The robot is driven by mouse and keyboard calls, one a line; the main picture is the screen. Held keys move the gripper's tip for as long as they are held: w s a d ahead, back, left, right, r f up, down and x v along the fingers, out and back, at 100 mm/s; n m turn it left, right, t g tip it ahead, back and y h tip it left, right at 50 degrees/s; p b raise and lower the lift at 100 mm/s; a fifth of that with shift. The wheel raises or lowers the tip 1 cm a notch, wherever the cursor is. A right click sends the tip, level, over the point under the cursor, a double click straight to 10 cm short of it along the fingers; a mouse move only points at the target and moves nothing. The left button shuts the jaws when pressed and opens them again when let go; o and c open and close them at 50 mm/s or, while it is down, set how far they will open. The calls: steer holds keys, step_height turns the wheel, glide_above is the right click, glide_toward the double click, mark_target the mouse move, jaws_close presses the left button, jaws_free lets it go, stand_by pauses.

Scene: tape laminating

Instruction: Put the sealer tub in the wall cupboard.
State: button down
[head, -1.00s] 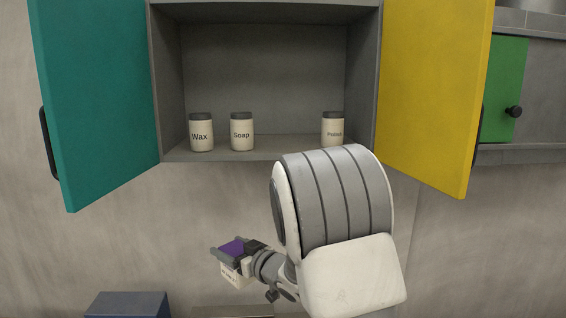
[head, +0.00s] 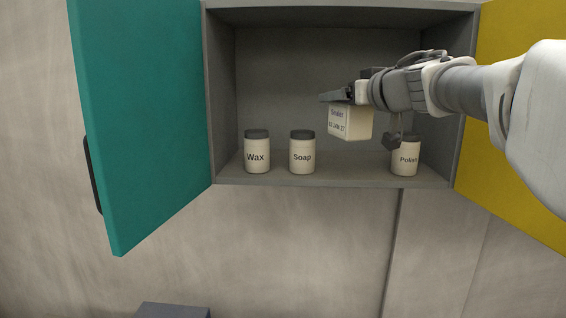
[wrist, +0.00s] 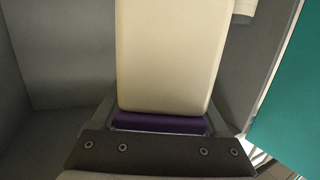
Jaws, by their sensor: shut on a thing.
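The sealer tub (head: 350,124) is a cream box with a printed label reading "Sealer"; its purple lid shows in the wrist view (wrist: 160,123). My gripper (head: 345,95) is shut on the tub near its lid and holds it upright in front of the open wall cupboard (head: 330,181). The tub hangs above the level of the cupboard floor, over the gap between the soap and polish jars. How deep it is inside the cupboard is hard to tell. In the wrist view the tub's cream body (wrist: 166,55) fills the middle.
On the cupboard floor stand a wax jar (head: 257,155) and a soap jar (head: 302,156) at left, and a polish jar (head: 405,160) at right, partly behind my gripper. The teal door (head: 140,120) and yellow door (head: 520,120) stand open. The floor between soap and polish is bare.

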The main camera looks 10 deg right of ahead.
steer(key=shift+w+d+f+b, duration=0.7)
steer(key=shift+w+d+f, duration=0.15)
steer(key=shift+w+f, duration=0.9)
steer(key=shift+w+d+f+b, duration=0.7)
steer(key=shift+w+d+f, duration=0.1)
steer(key=shift+w+f, duration=0.95)
steer(key=shift+w+d+f+b, duration=0.7)
steer(key=shift+w+d+f, duration=0.15)
steer(key=shift+w+f, duration=0.9)
steer(key=shift+s+f, duration=0.1)
jaws_free()
steer(key=shift+f, duration=0.15)
steer(key=shift+s+d+r, duration=0.1)
steer(key=shift+s+r, duration=0.1)
steer(key=shift+s, duration=0.05)
steer(key=v, duration=1.1)
steer(key=shift+s, duration=0.25)
